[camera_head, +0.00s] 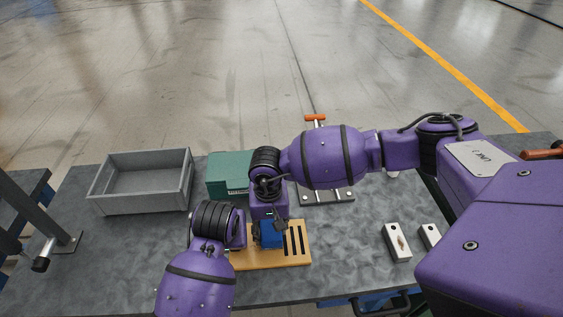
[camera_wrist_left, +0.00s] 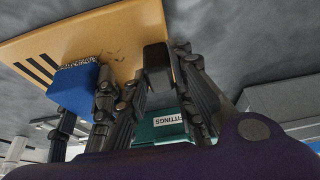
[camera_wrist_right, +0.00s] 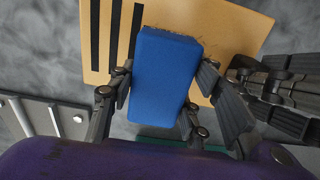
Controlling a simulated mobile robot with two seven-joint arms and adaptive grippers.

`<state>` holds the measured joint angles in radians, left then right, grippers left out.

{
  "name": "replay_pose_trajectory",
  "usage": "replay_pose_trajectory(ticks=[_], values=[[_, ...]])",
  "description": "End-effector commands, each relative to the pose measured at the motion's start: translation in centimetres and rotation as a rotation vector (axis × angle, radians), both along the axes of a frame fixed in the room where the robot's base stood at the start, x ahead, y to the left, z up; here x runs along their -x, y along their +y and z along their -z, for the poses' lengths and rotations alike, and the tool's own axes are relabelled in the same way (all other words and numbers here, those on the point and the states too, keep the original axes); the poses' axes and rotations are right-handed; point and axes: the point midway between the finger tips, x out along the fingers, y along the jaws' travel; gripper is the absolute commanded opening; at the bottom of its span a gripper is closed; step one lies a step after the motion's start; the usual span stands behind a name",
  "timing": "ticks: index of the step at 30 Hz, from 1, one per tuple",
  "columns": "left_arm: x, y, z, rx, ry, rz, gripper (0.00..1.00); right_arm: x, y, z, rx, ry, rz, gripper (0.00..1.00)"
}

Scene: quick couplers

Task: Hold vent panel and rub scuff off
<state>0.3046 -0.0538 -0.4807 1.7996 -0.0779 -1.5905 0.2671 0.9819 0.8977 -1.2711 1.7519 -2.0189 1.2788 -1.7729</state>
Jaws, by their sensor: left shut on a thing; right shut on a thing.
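The vent panel (camera_head: 299,262) is a flat tan plate with dark parallel slots, lying on the table; it also shows in the left wrist view (camera_wrist_left: 130,30) and right wrist view (camera_wrist_right: 226,30). My left gripper (camera_wrist_left: 172,58) is shut on the panel's edge. My right gripper (camera_wrist_right: 163,80) is shut on a blue block (camera_wrist_right: 165,85) with a dark, rough end. That end is against or just above the panel beside the slots; contact is hard to tell. Faint dark scuff marks (camera_wrist_left: 118,50) show near the block in the left wrist view. The head view hides most of the left fingers.
A grey open bin (camera_head: 140,190) stands at the left. A green box (camera_head: 229,172), labelled FITTINGS, sits behind the panel. A metal plate with an orange-handled clamp (camera_head: 315,118) stands behind my right arm. Two pale blocks (camera_head: 397,242) lie to the right.

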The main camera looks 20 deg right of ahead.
Motion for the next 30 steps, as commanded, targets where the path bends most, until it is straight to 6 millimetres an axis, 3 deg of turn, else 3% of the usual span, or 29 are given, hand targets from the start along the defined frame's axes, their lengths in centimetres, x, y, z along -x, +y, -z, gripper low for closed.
replay_pose_trajectory(ticks=[30], values=[[0.05,0.04,0.09,-0.001,0.002,0.000,0.00,0.06,0.62,0.50,-0.002,-0.002,-0.001,0.18]])
